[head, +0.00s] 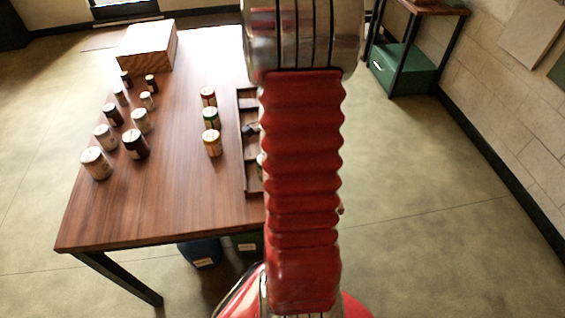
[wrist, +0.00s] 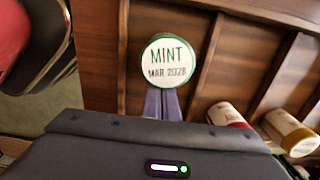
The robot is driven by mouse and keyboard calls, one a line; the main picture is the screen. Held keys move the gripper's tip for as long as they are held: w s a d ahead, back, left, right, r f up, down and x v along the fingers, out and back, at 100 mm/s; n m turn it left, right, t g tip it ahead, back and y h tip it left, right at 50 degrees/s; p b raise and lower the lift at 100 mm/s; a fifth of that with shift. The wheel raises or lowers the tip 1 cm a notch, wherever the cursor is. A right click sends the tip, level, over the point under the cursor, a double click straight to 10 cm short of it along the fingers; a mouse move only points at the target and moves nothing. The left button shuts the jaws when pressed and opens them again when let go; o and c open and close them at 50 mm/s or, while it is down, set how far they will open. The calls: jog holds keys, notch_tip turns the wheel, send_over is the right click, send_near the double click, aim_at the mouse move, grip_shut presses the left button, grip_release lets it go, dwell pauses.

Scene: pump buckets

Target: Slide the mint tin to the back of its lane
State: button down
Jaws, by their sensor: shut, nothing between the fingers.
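The mint tin (wrist: 168,60) shows in the wrist view with its round white lid, green rim and the words MINT MAR 2028 facing the camera. It sits in a lane between two wooden dividers of the rack (wrist: 212,62). My gripper (wrist: 162,92) is shut and empty, its fingers at the lid's lower edge. I cannot tell whether they touch the tin. The lid and fingers hide the tin's body. In the head view the wooden rack (head: 249,178) lies at the table's right edge, and my arm covers much of it.
In the wrist view a red-rimmed tin (wrist: 226,114) and a yellow tin (wrist: 290,132) are at the lower right. In the head view, red, green and yellow tins (head: 212,145) stand left of the rack. Several more tins and a wooden box (head: 147,48) are farther left.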

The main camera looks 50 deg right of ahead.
jog(key=shift+s+d, duration=0.4)
jog(key=shift+s+d+r, duration=0.1)
jog(key=shift+s+d, duration=0.95)
jog(key=shift+d, duration=0.05)
notch_tip(320, 180, up, 10)
jog(key=shift+a, duration=0.1)
